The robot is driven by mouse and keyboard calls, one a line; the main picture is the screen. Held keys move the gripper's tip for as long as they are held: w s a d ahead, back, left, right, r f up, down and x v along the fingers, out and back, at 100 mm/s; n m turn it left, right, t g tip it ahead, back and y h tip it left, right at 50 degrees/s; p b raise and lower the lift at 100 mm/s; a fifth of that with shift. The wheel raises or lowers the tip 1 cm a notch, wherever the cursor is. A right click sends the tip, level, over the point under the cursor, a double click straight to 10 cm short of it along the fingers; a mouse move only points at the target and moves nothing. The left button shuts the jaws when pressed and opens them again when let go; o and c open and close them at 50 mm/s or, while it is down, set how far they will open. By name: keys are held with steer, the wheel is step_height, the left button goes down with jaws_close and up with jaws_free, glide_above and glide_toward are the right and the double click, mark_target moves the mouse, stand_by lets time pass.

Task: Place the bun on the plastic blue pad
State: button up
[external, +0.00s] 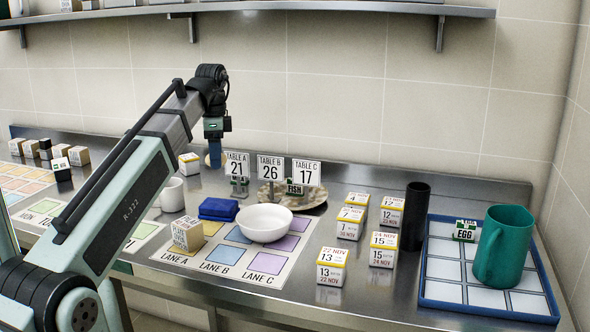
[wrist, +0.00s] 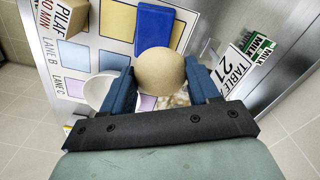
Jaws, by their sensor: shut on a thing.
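My gripper (wrist: 160,88) is shut on the bun (wrist: 160,72), a round tan ball between its two blue fingers. In the external view my gripper (external: 214,140) hangs in the air at the back of the counter, and a little of the bun (external: 208,160) shows by the fingers. The blue pad (external: 218,209) lies on the lane mat, in front of my gripper and just left of the white bowl. In the wrist view the blue pad (wrist: 150,30) shows beyond the bun, which overlaps its near end. Nothing is seen lying on the pad.
A white bowl (external: 265,223) sits beside the pad, and a pilaf box (external: 186,235) stands in front of it. Table cards (external: 270,168) stand to the right of my gripper. A white mug (external: 172,194) stands at left. A blue-rimmed tray (external: 440,297) is far right.

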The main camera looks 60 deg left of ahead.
mark_target(218, 203)
steer(key=shift+s+d+f+n, duration=0.1)
steer(key=shift+s+d+n, duration=0.3)
steer(key=shift+n, duration=0.4)
steer(key=shift+d+n, duration=0.15)
steer(key=shift+n, duration=0.75)
steer(key=shift+f, duration=5)
steer(key=shift+f, duration=0.15)
steer(key=o, duration=1)
steer(key=shift+o, duration=0.2)
step_height(218, 203, up, 12)
steer(key=shift+r, duration=0.15)
